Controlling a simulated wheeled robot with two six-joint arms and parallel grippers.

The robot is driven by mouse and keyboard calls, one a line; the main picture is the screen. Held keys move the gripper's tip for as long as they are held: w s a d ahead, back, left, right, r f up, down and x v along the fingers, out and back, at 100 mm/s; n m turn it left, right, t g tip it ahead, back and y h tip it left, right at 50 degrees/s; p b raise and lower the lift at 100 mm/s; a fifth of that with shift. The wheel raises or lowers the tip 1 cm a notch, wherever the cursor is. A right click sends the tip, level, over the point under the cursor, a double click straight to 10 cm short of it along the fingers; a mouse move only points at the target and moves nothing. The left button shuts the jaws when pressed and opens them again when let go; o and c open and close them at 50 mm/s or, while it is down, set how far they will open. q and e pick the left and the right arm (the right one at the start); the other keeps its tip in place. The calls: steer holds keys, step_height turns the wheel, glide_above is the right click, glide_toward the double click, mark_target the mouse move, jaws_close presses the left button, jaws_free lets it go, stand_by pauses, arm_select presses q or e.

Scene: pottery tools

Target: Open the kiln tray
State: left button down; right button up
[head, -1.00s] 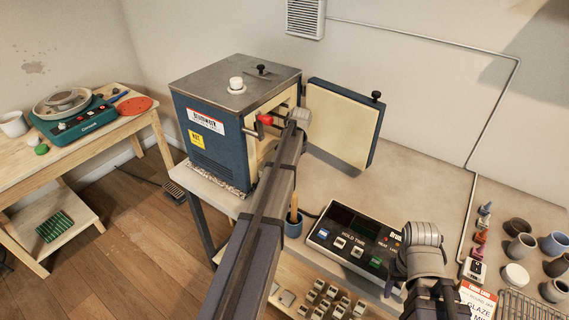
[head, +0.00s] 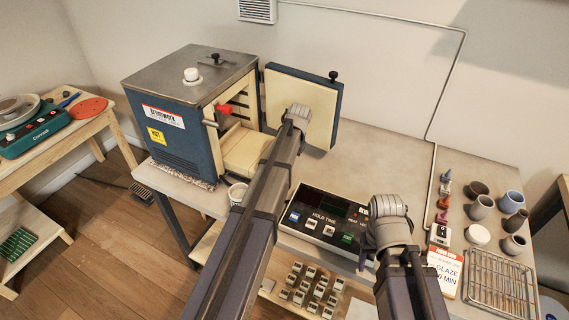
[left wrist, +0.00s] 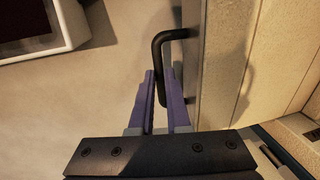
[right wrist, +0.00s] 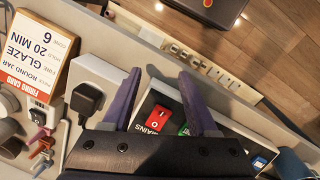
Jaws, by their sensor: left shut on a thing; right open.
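The kiln (head: 165,120) stands at the back left of the bench with its door (head: 300,100) swung open. The cream kiln tray (head: 246,150) sticks out of the kiln's front opening; my left arm hides its near end in the head view. In the left wrist view the tray (left wrist: 222,65) is at the right, with a black bar handle (left wrist: 160,48) on it. My left gripper (left wrist: 162,95) is shut on this handle. My right gripper (right wrist: 158,88) is open and empty above the bench's front, over the control box with the red MAINS switch (right wrist: 158,117).
The hold-time panel (head: 325,220) lies between my arms. Pots (head: 481,207), a firing card (head: 445,270) and a wire rack (head: 500,283) are at the right. The bench's back middle is clear.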

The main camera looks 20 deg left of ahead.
arm_select(q)
steer(key=c, duration=0.9)
jaws_free()
steer(key=r+p, duration=0.2)
steer(key=d+r+p, duration=0.1)
steer(key=r+p, duration=0.4)
steer(key=shift+s+d+r+p, duration=0.1)
steer(key=shift+d+r+p, duration=0.1)
steer(key=shift+r+p, duration=0.15)
arm_select(e)
step_height(320, 180, up, 8)
steer(key=shift+f, duration=0.2)
